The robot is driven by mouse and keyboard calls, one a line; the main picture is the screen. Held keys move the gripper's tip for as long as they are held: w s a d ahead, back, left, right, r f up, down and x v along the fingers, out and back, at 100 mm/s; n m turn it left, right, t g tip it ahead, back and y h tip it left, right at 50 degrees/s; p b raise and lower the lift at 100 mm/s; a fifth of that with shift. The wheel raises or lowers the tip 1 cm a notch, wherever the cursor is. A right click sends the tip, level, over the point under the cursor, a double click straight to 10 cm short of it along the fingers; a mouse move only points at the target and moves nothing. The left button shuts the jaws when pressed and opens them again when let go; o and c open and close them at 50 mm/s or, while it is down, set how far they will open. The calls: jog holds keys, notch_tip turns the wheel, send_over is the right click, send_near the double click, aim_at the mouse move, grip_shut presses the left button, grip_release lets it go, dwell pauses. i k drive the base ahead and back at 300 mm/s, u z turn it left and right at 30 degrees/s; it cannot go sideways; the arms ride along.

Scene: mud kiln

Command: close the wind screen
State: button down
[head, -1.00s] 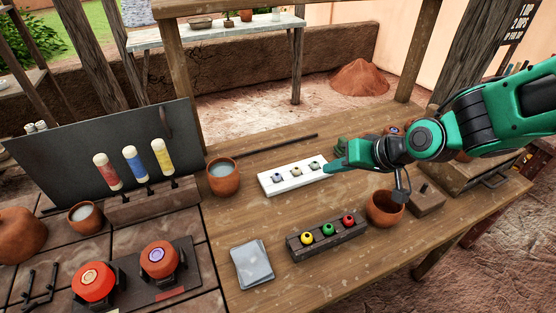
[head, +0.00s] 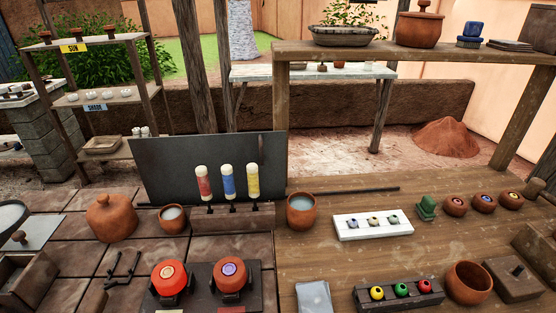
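The wind screen appears to be the dark grey flat panel (head: 160,160) standing upright, leaning slightly back, at the rear of the tiled surface. A small dark vertical handle (head: 262,147) shows near its right end. Three capped tubes, red (head: 204,185), blue (head: 228,182) and yellow (head: 253,180), stand in front of it in a rack (head: 235,218) and hide part of its lower right. A thin dark rod or rail (head: 350,190) runs along the back of the wooden table, to the right of the panel. My gripper is not in view.
A clay cup (head: 301,211) stands right of the panel, near the rail. A smaller cup (head: 172,219) and a lidded clay pot (head: 111,218) stand in front of it. A white tray (head: 350,232) lies on the wooden table. A wooden post and shelf (head: 420,50) rise behind.

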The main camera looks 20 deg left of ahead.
aim_at(166, 166)
jog(key=u, duration=1.15)
jog(key=k, duration=0.9)
jog(key=z, duration=0.65)
jog(key=i, duration=1.05)
